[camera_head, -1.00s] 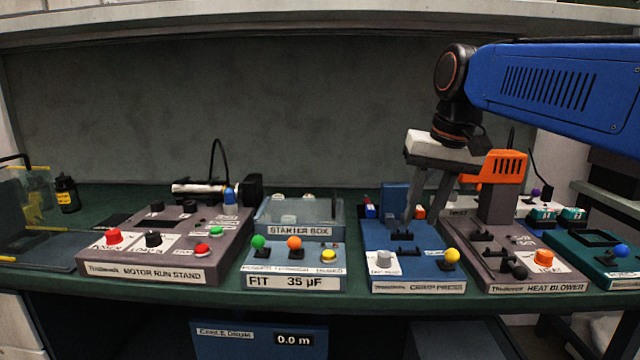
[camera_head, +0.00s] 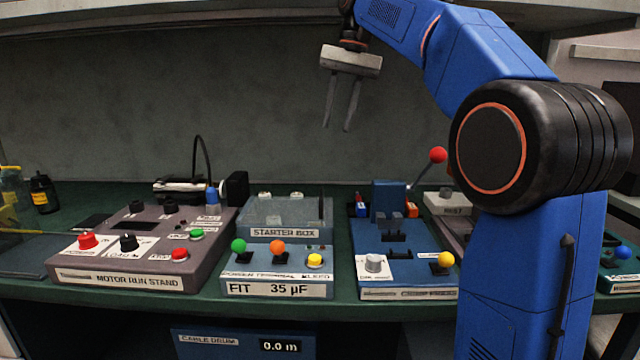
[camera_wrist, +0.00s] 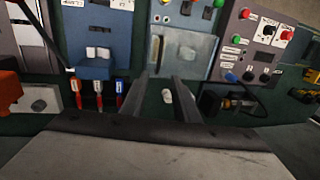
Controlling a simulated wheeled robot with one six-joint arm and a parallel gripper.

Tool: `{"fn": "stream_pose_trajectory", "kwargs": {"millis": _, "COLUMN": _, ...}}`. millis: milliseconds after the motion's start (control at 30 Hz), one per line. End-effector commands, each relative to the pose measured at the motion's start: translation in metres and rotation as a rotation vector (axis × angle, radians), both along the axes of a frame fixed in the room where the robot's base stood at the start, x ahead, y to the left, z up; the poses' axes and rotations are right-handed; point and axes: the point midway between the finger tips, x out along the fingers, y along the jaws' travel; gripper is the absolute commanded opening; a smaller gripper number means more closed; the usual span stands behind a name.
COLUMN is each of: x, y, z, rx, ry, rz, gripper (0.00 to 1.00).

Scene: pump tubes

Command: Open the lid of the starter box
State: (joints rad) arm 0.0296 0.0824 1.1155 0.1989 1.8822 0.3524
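The starter box (camera_head: 284,233) is a grey-blue box with a "STARTER BOX" label on its front, a clear-looking lid (camera_head: 290,211) on top, and a sloped panel of coloured knobs before it. The lid looks closed. It also shows in the wrist view (camera_wrist: 188,52), upside down, beyond the fingertips. My gripper (camera_head: 340,128) hangs in the air above and behind the box, a little to its right. Its two fingers point down, apart, with nothing between them. In the wrist view the fingers (camera_wrist: 160,76) reach toward the lid without visible contact.
The motor run stand (camera_head: 140,245) is left of the box, with a black cable loop standing up behind it. The blue crimp press (camera_head: 408,265) is right, with a red-knobbed lever (camera_head: 438,155) raised. A shelf edge runs above. The air over the box is clear.

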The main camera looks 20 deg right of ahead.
Motion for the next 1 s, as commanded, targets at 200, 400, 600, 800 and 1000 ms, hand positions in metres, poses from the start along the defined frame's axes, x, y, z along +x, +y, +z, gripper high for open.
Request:
{"fn": "stream_pose_trajectory", "kwargs": {"millis": 200, "x": 0.001, "y": 0.006, "z": -0.03, "rx": 0.0, "ry": 0.002, "rz": 0.001, "gripper": 0.28}}
{"fn": "stream_pose_trajectory", "kwargs": {"millis": 400, "x": 0.002, "y": 0.012, "z": -0.065, "rx": -0.001, "ry": 0.002, "rz": 0.001, "gripper": 0.28}}
{"fn": "stream_pose_trajectory", "kwargs": {"millis": 600, "x": 0.005, "y": 0.019, "z": -0.1, "rx": 0.0, "ry": 0.002, "rz": 0.002, "gripper": 0.28}}
{"fn": "stream_pose_trajectory", "kwargs": {"millis": 800, "x": 0.007, "y": 0.025, "z": -0.133, "rx": 0.0, "ry": 0.002, "rz": 0.001, "gripper": 0.28}}
{"fn": "stream_pose_trajectory", "kwargs": {"millis": 1000, "x": 0.009, "y": 0.029, "z": -0.156, "rx": -0.001, "ry": 0.0, "rz": 0.001, "gripper": 0.28}}
